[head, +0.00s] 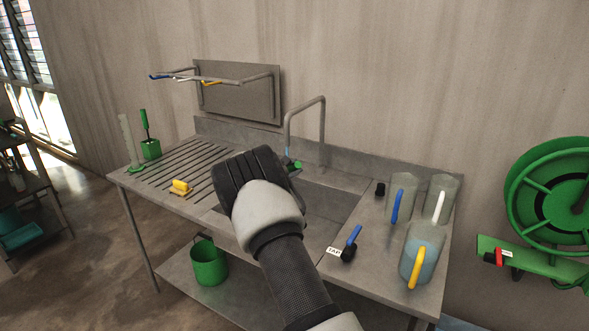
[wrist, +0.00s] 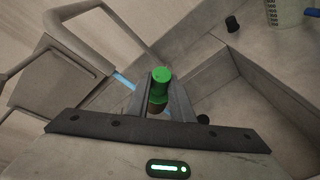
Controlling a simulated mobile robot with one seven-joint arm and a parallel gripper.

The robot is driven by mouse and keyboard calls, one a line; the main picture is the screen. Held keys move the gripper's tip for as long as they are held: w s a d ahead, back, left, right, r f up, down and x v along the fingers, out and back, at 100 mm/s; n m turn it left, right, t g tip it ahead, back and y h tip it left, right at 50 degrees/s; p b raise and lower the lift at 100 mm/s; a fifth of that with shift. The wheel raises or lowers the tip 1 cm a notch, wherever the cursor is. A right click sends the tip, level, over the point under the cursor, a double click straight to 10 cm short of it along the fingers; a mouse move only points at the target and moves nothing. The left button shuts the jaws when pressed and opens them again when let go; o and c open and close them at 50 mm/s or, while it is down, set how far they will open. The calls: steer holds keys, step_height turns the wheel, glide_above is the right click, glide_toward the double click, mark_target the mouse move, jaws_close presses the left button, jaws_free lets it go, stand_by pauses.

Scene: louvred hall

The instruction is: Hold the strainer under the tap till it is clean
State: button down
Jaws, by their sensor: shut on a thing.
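My gripper (wrist: 160,108) is over the sink basin (head: 338,203), its jaws shut on a green, round-ended thing (wrist: 160,80) that I take for the strainer's handle. A bit of green (head: 294,165) shows beyond my gripper in the head view. The strainer's bowl is hidden, so I cannot tell how clean it is. The grey tap spout (head: 305,100) arches over the basin just beyond my gripper. A light blue streak (wrist: 123,80), seemingly running water, shows beside the jaws. The tap's blue lever (head: 354,235) stands by a TAP label on the bench.
Several clear jugs (head: 402,190) with coloured handles stand on the right of the bench. A yellow item (head: 181,187) lies on the ribbed drainer, near a green pot (head: 150,149). A green bucket (head: 208,263) sits below.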

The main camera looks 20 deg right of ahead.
steer(key=shift+d, duration=0.1)
stand_by(0.3)
steer(key=shift+d+b, duration=0.5)
steer(key=shift+b, duration=0.05)
steer(key=shift+a, duration=0.15)
steer(key=shift+a+b, duration=0.4)
steer(key=shift+a, duration=0.05)
steer(key=shift+d, duration=0.1)
steer(key=shift+w+d+b, duration=0.1)
steer(key=shift+d+b, duration=0.35)
steer(key=shift+d, duration=0.05)
